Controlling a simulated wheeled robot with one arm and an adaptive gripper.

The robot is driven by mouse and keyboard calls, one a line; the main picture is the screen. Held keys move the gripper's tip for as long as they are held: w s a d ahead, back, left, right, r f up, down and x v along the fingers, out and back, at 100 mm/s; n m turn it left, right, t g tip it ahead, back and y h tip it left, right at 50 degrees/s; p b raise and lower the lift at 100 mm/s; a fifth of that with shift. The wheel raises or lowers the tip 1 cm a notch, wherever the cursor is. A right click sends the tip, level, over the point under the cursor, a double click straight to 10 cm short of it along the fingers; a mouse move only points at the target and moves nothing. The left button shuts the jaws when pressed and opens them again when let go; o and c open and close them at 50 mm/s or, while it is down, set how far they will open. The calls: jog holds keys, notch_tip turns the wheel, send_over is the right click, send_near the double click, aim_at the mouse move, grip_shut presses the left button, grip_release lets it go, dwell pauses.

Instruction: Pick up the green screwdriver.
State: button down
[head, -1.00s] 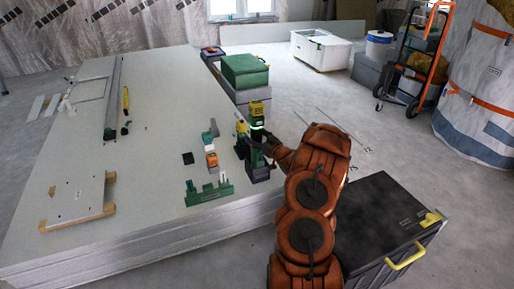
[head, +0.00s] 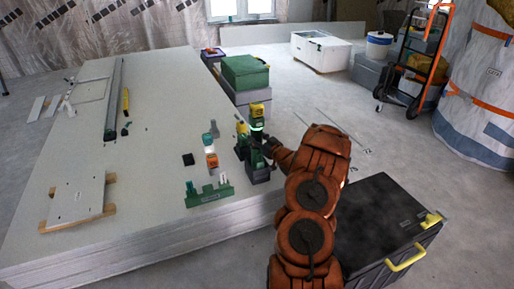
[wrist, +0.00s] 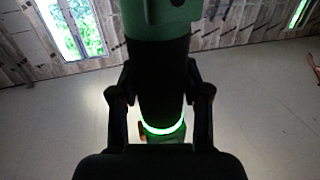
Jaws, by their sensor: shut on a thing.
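The green screwdriver (head: 256,140) is a green and black power tool with a glowing green ring. It stands upright near the right edge of the large board stack. In the wrist view its dark grip (wrist: 162,75) runs between my fingers, with a green body above and the lit ring below. My gripper (head: 268,147) reaches in from the right and is shut on the grip. In the wrist view my gripper (wrist: 160,105) has a finger on each side of it. I cannot tell whether the tool's base still touches the board.
Another green and yellow item (head: 242,130) is close on its left. Green and grey cases (head: 246,72) stand behind. A black chest (head: 385,225) is at the right front.

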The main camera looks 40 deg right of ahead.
aim_at(259, 118)
jog(key=shift+r, duration=0.15)
dwell(0.3)
notch_tip(259, 118, up, 10)
jog(key=shift+p, duration=1.1)
